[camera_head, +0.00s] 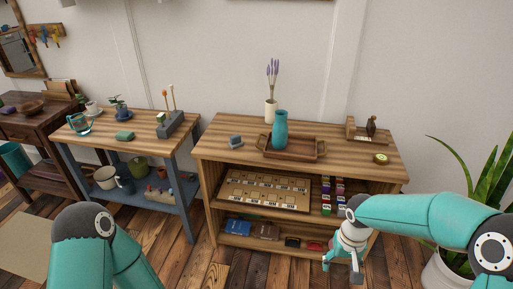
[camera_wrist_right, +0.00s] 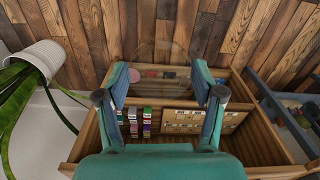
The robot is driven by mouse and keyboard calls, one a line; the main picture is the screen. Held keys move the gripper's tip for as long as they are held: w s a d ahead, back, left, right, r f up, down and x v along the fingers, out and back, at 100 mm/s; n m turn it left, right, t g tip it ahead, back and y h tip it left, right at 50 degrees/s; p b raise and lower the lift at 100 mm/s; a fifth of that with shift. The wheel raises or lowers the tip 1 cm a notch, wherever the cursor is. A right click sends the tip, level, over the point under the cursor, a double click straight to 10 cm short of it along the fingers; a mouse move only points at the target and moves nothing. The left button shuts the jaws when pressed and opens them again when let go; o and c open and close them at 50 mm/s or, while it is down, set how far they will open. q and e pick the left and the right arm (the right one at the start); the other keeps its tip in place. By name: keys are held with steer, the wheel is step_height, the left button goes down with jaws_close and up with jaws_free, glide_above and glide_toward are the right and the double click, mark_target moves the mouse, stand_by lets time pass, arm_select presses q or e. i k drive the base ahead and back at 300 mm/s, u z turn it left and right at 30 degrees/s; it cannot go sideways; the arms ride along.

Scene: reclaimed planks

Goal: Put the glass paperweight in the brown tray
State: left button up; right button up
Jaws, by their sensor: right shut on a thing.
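The brown tray (camera_head: 312,157) is wooden with raised sides and lies on top of the wooden shelf unit. A teal vase (camera_head: 280,128) stands at its left part, seemingly inside it. My right gripper (camera_head: 342,263) hangs low in front of the unit's right side, below and to the right of the tray. In the right wrist view its fingers (camera_wrist_right: 161,76) are spread around a faint, clear round outline, the glass paperweight (camera_wrist_right: 160,57), which they hold. The paperweight cannot be made out in the head view. My left arm shows at the lower left, its gripper out of view.
On the unit's top stand a grey block (camera_head: 235,141), a vase of lavender (camera_head: 270,110), a wooden stand (camera_head: 362,131) and a small round green object (camera_head: 381,158). Free top lies right of the tray. A potted plant (camera_head: 487,180) stands at the right.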

mark_target(302, 149)
steer(key=u, duration=0.4)
steer(key=i, duration=1.05)
